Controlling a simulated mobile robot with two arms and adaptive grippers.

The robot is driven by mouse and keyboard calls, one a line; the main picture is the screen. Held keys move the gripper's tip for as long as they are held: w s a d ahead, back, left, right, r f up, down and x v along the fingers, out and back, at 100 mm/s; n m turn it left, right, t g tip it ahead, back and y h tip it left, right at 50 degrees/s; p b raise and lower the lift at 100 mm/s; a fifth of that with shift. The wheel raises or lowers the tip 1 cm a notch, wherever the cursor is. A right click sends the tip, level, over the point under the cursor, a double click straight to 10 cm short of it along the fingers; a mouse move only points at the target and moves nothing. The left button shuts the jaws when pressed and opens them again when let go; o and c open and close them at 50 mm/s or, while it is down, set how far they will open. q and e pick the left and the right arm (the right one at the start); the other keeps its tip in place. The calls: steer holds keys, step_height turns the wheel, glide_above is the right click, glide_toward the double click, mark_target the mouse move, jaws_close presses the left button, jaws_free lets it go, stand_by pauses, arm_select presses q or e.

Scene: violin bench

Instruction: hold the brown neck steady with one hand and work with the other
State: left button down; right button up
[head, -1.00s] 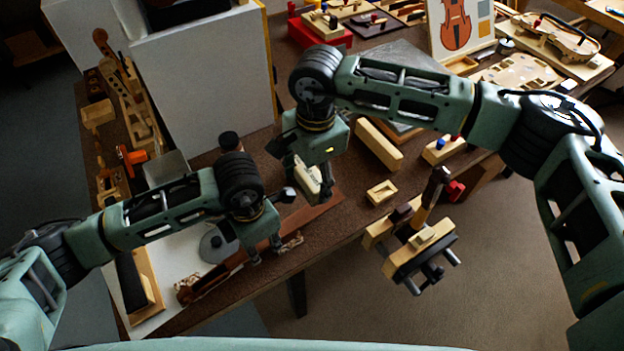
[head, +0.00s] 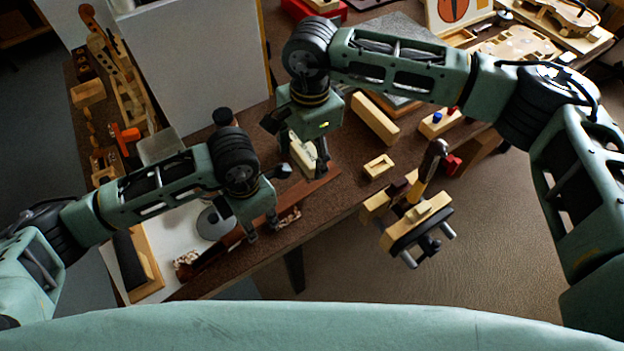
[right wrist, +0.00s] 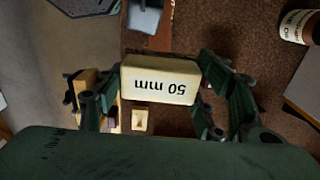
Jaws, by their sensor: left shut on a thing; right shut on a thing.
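The brown neck (head: 216,250) lies slanted across the near part of the bench, over the edge of a white sheet. My left gripper (head: 262,230) is shut on it from above near its middle and hides that part. A reddish-brown flat strip (head: 318,186) runs on up to the right in line with it; I cannot tell whether they are one piece. My right gripper (head: 304,158) is shut on a cream block marked 50 mm (head: 302,150), above or at the far side of the strip. In the right wrist view the block (right wrist: 160,80) sits between the fingers.
A round grey disc (head: 214,222) lies left of my left gripper. A small wooden tray (head: 378,166) and a long wooden block (head: 375,118) lie to the right. A clamp-like wooden vise (head: 418,222) sticks out past the bench edge. A large grey panel (head: 200,65) stands behind.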

arm_select(q)
steer(key=shift+s+f, duration=0.15)
steer(key=shift+f, duration=0.05)
steer(key=c, duration=1.4)
jaws_free()
steer(key=shift+r, duration=0.15)
step_height(320, 180, up, 7)
steer(key=shift+r, duration=0.2)
